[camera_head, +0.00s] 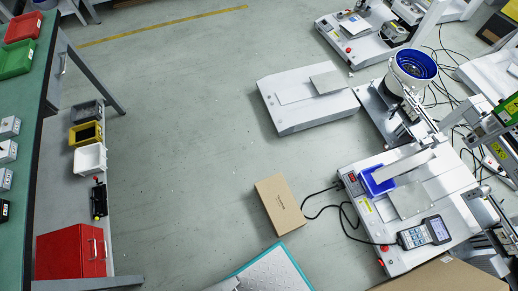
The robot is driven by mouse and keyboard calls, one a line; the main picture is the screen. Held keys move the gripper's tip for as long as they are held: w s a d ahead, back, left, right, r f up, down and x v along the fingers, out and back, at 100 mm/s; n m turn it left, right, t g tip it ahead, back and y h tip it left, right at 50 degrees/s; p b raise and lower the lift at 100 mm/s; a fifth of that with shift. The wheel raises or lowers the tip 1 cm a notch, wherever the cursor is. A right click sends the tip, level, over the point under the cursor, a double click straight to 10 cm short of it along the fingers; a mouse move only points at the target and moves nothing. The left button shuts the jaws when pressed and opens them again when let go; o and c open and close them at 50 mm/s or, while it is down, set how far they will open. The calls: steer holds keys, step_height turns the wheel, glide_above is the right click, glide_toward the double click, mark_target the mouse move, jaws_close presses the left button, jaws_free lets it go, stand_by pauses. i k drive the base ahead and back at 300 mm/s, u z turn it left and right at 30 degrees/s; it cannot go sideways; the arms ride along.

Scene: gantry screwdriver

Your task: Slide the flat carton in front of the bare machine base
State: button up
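The flat carton (280,205) is a brown cardboard box lying flat on the grey floor near the middle of the head view. It lies left of a machine with a blue tray and a handheld controller. The bare machine base (298,118) is a low, light grey block with flat plates on top and no machine on it. It stands above the carton in the picture, with open floor between them. My gripper is not visible in this view.
A green-topped bench (30,95) with bins runs along the left. The equipped machine (440,190) stands at right, its black cable (345,212) looping near the carton. A larger carton (445,277) is at bottom right. The floor left of centre is clear.

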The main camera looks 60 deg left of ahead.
mark_target(285, 215)
steer(key=u, duration=3.25)
steer(key=k, duration=0.9)
steer(key=z, duration=0.9)
steer(key=i, duration=0.35)
steer(key=z, duration=0.45)
